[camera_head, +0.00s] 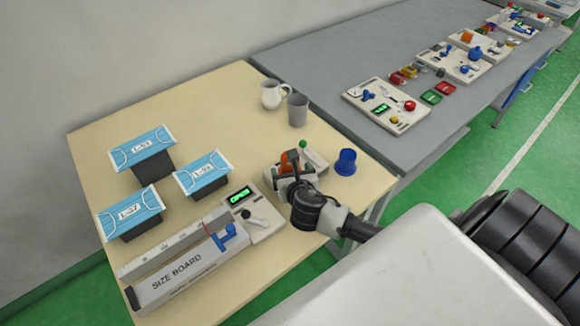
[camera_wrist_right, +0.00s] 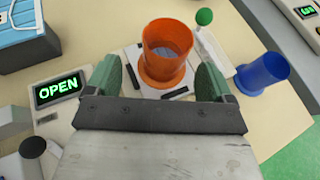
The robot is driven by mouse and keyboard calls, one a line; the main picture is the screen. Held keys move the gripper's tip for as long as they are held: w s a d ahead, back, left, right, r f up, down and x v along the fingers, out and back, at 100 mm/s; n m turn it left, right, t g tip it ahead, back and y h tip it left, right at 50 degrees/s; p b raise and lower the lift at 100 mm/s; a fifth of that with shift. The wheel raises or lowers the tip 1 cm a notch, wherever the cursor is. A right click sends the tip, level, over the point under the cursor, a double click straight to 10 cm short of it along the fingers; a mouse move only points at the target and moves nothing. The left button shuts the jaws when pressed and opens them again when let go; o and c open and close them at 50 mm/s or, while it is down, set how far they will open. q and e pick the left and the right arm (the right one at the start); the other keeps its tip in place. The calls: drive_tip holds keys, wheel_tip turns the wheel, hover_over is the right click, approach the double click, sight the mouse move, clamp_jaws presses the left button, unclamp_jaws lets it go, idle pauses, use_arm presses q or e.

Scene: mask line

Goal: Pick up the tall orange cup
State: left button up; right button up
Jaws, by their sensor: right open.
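The tall orange cup (camera_wrist_right: 167,55) stands upright in the right wrist view, on or just behind a pale plate with dark marks. My right gripper (camera_wrist_right: 167,82) is open, with a green-padded finger on each side of the cup's lower part. I cannot tell whether the fingers touch it. In the head view only a bit of the orange cup (camera_head: 289,157) shows, mostly hidden by my right gripper (camera_head: 291,168). My left gripper is not in view.
A blue cup (camera_head: 346,162) stands right of the gripper. A device with a green knob (camera_head: 303,144) is close behind it. A grey cup (camera_head: 297,110) and a white mug (camera_head: 271,94) stand farther back. The size board (camera_head: 180,272) and boxes with masks (camera_head: 143,148) are left.

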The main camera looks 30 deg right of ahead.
sight(292, 170)
drive_tip(key=x, duration=0.5)
drive_tip(key=shift+s+d+f+p, duration=0.15)
drive_tip(key=shift+d+p, duration=0.1)
drive_tip(key=shift+p, duration=0.05)
drive_tip(key=shift+s, duration=0.1)
drive_tip(key=shift+c, duration=0.2)
drive_tip(key=c, duration=1)
